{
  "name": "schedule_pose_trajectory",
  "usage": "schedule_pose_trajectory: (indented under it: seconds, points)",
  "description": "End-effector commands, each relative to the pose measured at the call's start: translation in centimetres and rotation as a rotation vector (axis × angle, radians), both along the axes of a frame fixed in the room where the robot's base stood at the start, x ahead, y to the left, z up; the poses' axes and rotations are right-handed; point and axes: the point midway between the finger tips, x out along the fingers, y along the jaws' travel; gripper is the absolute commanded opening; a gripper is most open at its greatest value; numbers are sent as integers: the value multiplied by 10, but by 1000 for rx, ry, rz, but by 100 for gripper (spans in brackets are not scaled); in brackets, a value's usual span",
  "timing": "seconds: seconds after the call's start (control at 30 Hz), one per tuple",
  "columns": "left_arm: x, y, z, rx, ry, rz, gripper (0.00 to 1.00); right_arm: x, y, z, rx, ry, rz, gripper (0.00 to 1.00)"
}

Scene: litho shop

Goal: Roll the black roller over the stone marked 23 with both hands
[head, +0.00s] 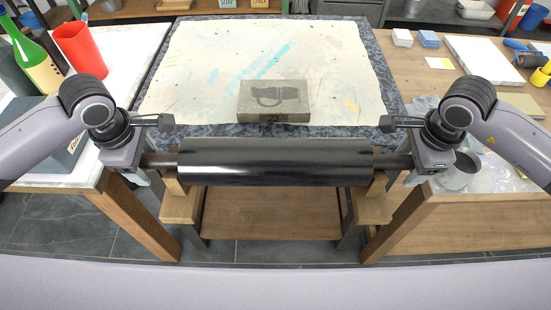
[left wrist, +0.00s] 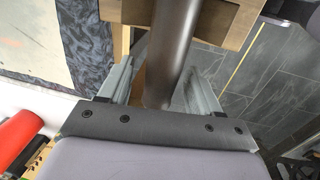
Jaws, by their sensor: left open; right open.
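The black roller (head: 275,162) lies level on a wooden stand (head: 178,200) in front of the stone bed. The stone marked 23 (head: 274,101), a grey block with a dark mug picture on top, sits on the bed beyond the roller's middle, apart from it. My left gripper (head: 150,165) is at the roller's left handle. In the left wrist view, its open jaws (left wrist: 156,92) stand either side of the dark handle (left wrist: 175,50), with gaps visible. My right gripper (head: 408,166) is open at the right handle; its fingertips are partly hidden.
A paint-stained cloth (head: 200,70) covers much of the bed. The left table holds a red cup (head: 80,48) and a green bottle (head: 35,65). The right table holds a metal cup (head: 460,170), a white slab (head: 484,60) and small blocks. The bed around the stone is clear.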

Motion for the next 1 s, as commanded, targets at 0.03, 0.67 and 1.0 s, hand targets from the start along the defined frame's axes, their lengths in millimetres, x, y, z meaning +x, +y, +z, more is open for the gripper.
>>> schedule_pose_trajectory:
  seconds: [0.03,0.67,1.0]
  points:
    - [0,0,0,0,0,0,57,0,0,0,0,0,0,57]
    - [0,0,1,0,0,-1,0,0,0,1,1,-1,1,0]
    - [0,0,1,0,0,-2,0,0,0,1,0,-2,2,0]
